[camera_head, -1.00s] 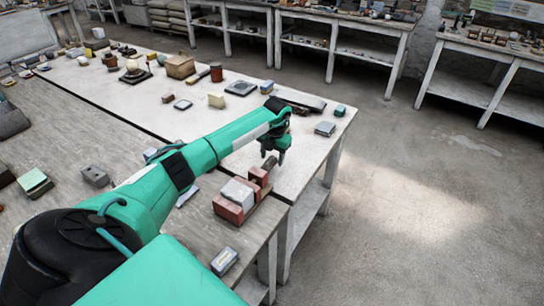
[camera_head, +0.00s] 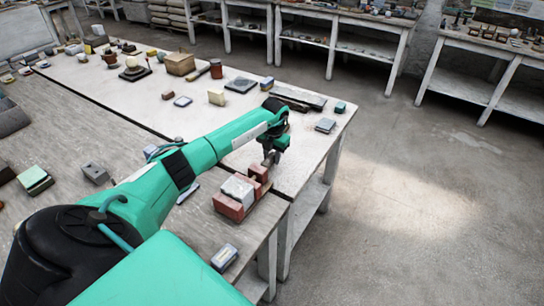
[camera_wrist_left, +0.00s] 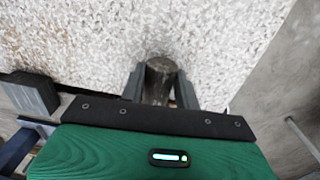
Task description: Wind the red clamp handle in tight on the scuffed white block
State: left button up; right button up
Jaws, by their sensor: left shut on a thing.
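The red clamp (camera_head: 229,207) lies near the bench corner, with the scuffed white block (camera_head: 240,186) between its red jaws. I cannot tell whether the far jaw (camera_head: 259,172) touches the block. My left gripper (camera_head: 269,160) is at the clamp's far end, shut on the clamp handle. In the left wrist view, the handle is a dark, worn round bar (camera_wrist_left: 160,78) between the two fingers (camera_wrist_left: 159,88). Its red colour does not show there. The fingers hide much of the handle in the head view. My right gripper is not in view.
A small grey box (camera_head: 224,258) lies in front of the clamp. A blue-grey block (camera_head: 325,125) and a teal block (camera_head: 340,107) lie near the bench's right edge. The pale bench top (camera_head: 305,150) right of the gripper is clear.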

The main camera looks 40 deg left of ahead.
pick_arm(q)
jog(key=h+b, duration=0.3)
jog(key=b, duration=0.1)
jog(key=shift+a+f+h, duration=0.3)
jog(key=shift+a+h, duration=0.05)
jog(key=shift+h, duration=0.05)
jog(key=shift+a+t+h+b, duration=0.1)
jog(key=shift+t+h+b, duration=0.2)
jog(key=shift+h+b, duration=0.65)
jog(key=shift+r+h+b, duration=0.15)
jog(key=shift+h+b, duration=0.35)
jog(key=shift+h, duration=0.05)
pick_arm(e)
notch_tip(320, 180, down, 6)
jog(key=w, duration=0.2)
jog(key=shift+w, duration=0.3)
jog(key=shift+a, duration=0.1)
pick_arm(q)
jog(key=o, duration=1)
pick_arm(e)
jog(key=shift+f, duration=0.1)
pick_arm(q)
jog(key=shift+r, duration=0.1)
